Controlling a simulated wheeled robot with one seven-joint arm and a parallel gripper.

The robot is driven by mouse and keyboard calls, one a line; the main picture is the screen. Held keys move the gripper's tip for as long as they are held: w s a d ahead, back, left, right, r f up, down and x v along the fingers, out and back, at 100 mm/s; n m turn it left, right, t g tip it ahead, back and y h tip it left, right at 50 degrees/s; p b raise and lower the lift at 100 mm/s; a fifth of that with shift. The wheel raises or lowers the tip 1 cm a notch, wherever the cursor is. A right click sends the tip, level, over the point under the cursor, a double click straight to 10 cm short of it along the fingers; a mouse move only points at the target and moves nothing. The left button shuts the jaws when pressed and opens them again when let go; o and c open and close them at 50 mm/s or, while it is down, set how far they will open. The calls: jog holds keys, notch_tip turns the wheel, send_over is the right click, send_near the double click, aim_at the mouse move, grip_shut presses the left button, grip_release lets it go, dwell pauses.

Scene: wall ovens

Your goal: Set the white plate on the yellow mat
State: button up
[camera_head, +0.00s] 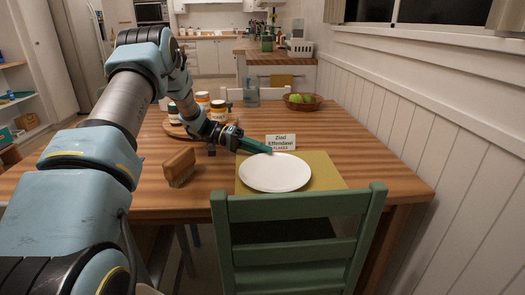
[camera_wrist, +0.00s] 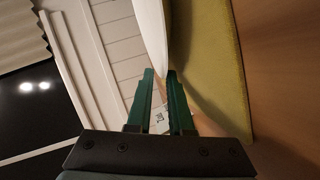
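The white plate (camera_head: 275,172) is over the yellow mat (camera_head: 325,172), roughly level in the head view. In the wrist view the plate (camera_wrist: 152,30) shows nearly edge-on, with a shadow on the mat (camera_wrist: 222,60) beside it. It appears slightly above the mat; I cannot tell whether any part touches. My gripper (camera_head: 265,149) reaches the plate's far left rim from the left. In the wrist view its green fingers (camera_wrist: 161,76) stand a little apart with the rim between their tips. The gripper appears shut on the rim.
A name card (camera_head: 281,142) stands just behind the plate. Jars on a round board (camera_head: 176,130), a glass jar (camera_head: 251,93) and a fruit basket (camera_head: 301,102) are farther back. A green chair (camera_head: 300,208) stands in front.

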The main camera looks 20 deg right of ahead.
jog(key=b+v, duration=0.1)
jog(key=v, duration=1)
jog(key=shift+w, duration=0.15)
jog(key=shift+w+a+r, duration=0.25)
jog(key=shift+a, duration=0.05)
